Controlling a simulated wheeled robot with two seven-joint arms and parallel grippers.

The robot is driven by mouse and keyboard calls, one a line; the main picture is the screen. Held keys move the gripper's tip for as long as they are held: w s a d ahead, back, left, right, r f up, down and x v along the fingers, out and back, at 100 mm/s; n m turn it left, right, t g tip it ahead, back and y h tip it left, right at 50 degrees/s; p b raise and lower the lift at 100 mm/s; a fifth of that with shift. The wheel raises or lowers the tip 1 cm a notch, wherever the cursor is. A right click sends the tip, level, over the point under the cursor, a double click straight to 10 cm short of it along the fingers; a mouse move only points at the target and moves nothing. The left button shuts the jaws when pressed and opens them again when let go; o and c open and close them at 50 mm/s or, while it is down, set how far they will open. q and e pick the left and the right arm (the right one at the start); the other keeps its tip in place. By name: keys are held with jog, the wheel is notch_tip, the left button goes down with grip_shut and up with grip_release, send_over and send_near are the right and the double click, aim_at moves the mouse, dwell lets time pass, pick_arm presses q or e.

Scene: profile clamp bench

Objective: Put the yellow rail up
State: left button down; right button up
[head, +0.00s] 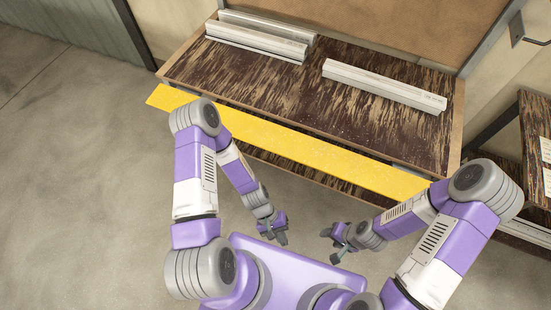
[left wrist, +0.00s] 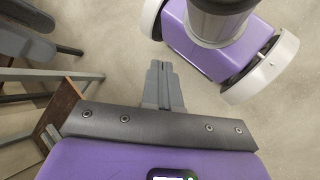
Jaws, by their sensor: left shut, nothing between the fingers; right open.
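The long flat yellow rail (head: 300,146) runs along the front edge of the bench in the head view. My left arm covers a small part of it near its left end. My left gripper (head: 277,237) is shut and empty, in front of the bench and apart from the rail. Its closed fingers (left wrist: 163,86) also show in the left wrist view, with nothing between them. My right gripper (head: 329,245) is open and empty, also in front of the bench and apart from the rail.
The bench top (head: 250,80) is dark worn wood. Pale metal profiles lie on it at the back left (head: 258,38) and the right (head: 384,85). A shelf unit (head: 537,140) stands at the far right. The floor (head: 80,180) to the left is clear.

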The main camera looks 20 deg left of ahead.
pick_arm(q)
jog(key=d+f+n+g+h+b, duration=0.1)
jog(key=d+f+n+h+b, duration=0.2)
jog(key=d+h, duration=0.3)
jog(key=w+d+n+h+b, duration=0.2)
jog(key=h, duration=0.1)
jog(key=n+t+y+b, duration=0.9)
jog(key=n+t+y, duration=0.5)
jog(key=n+t, duration=1.5)
send_near(276, 151)
jog(key=w+m+t, duration=0.2)
jog(key=w, duration=0.1)
jog(key=w+m+t, duration=0.1)
jog(key=w, duration=0.2)
jog(key=shift+w+m+t, duration=0.3)
jog(key=shift+m+t, duration=0.1)
jog(key=shift+r+h, duration=0.3)
jog(key=shift+r, duration=0.15)
pick_arm(e)
notch_tip(276, 151, down, 15)
